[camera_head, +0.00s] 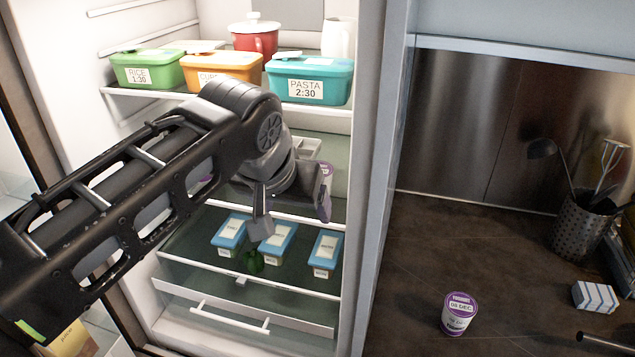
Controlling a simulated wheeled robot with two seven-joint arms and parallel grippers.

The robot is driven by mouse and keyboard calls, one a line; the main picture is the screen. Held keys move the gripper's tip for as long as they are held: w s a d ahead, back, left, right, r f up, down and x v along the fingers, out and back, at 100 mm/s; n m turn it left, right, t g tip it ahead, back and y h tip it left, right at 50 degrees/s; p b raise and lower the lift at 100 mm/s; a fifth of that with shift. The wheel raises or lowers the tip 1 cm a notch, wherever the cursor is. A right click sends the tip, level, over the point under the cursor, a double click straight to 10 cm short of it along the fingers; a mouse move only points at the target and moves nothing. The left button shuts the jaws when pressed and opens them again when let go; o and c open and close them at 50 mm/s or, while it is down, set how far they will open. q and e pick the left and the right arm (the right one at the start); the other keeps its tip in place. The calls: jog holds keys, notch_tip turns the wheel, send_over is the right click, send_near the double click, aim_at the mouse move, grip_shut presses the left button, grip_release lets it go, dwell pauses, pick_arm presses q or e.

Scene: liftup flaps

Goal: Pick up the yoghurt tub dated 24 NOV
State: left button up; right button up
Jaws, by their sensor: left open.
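A white yoghurt tub with a purple lid (459,314) stands upright on the dark counter, and its lid reads what looks like 05 DEC. Inside the fridge, a small part of another purple-and-white tub (327,171) shows just behind my left gripper; its date is hidden. A trace of purple (205,179) also shows through a gap in my left arm, too little to identify. My left gripper (293,222) is open inside the fridge, below the upper shelf, with no object seen between its fingers. No 24 NOV date is readable. My right gripper is not in view.
The upper fridge shelf holds green (146,69), orange (221,72) and teal (311,80) boxes, a red pot (254,38) and a white jug (339,38). Blue-lidded boxes (325,254) sit lower. A utensil holder (581,228) and striped box (595,297) stand on the counter.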

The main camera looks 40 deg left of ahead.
pick_arm(q)
jog(key=w+a, duration=0.1)
jog(key=w, duration=0.2)
jog(key=w+a+p, duration=0.1)
jog(key=w, duration=0.2)
jog(key=w+a+p, duration=0.1)
jog(key=w, duration=0.2)
jog(key=shift+a, duration=0.1)
jog(key=shift+w+a+p, duration=0.1)
jog(key=shift+w+p, duration=0.3)
jog(key=x, duration=0.5)
jog(key=shift+p, duration=0.3)
jog(key=c, duration=1.6)
jog(key=shift+r, duration=0.15)
